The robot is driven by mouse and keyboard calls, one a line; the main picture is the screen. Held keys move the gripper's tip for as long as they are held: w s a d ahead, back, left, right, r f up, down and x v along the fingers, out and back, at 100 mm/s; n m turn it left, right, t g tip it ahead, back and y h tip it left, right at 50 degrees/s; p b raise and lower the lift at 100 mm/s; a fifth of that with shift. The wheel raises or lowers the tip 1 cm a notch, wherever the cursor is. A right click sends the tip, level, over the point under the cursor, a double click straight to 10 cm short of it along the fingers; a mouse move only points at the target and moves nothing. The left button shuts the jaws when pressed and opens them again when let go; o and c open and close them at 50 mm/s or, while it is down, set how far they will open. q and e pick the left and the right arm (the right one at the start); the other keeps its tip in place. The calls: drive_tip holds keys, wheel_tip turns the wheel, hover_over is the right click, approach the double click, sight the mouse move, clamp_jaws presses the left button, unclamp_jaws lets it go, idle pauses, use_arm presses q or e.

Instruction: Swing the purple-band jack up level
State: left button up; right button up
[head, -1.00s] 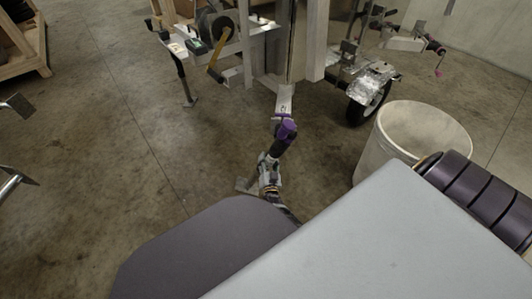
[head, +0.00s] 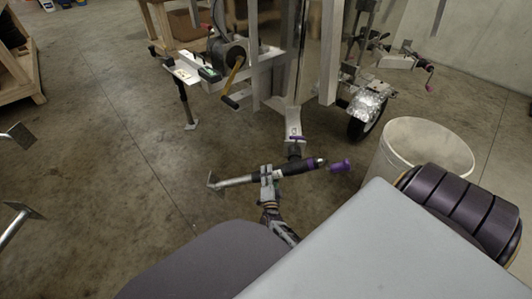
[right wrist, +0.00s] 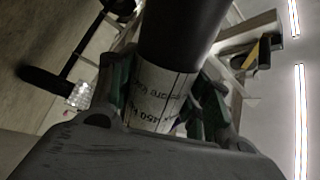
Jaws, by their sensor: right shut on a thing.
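The purple-band jack (head: 298,167) lies roughly level across the head view. Its silver leg and foot plate (head: 213,181) point left and its purple handle grip (head: 340,166) is at the right. A small purple mark shows on the trailer tongue (head: 293,118) just behind it. My right gripper (head: 269,176) is shut around the jack's tube, between the dark body and the silver leg. In the right wrist view the dark tube with a white printed label (right wrist: 158,92) sits between the fingers. My left gripper is not in view.
A white bin (head: 415,155) stands to the right, near the trailer wheel (head: 366,115). Another jack (head: 186,105) stands on the floor at the back left. Two metal foot plates on poles (head: 20,135) enter at the left edge.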

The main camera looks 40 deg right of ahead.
drive_tip(key=shift+w+a+r+m+p, duration=0.15)
drive_tip(key=shift+w+a+r+m, duration=0.1)
drive_tip(key=shift+r+m, duration=0.3)
drive_tip(key=shift+w+a+r+m+p, duration=0.1)
drive_tip(key=shift+a+r+m+p, duration=0.1)
drive_tip(key=shift+r+m, duration=0.3)
drive_tip(key=shift+w+a+r+m+g+h, duration=0.1)
drive_tip(key=shift+r+m+g+h, duration=0.3)
drive_tip(key=shift+r+m, duration=0.45)
drive_tip(key=shift+r+m+p, duration=0.5)
drive_tip(key=shift+r+m, duration=0.25)
drive_tip(key=shift+m, duration=0.25)
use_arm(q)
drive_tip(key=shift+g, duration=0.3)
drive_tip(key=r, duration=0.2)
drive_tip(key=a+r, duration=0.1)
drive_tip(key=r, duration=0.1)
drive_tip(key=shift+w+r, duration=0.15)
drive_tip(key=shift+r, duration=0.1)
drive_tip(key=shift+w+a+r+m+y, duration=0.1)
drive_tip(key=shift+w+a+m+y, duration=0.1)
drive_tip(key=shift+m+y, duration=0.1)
use_arm(e)
drive_tip(key=shift+h, duration=0.3)
drive_tip(key=o, duration=1.5)
drive_tip(key=shift+c, duration=0.2)
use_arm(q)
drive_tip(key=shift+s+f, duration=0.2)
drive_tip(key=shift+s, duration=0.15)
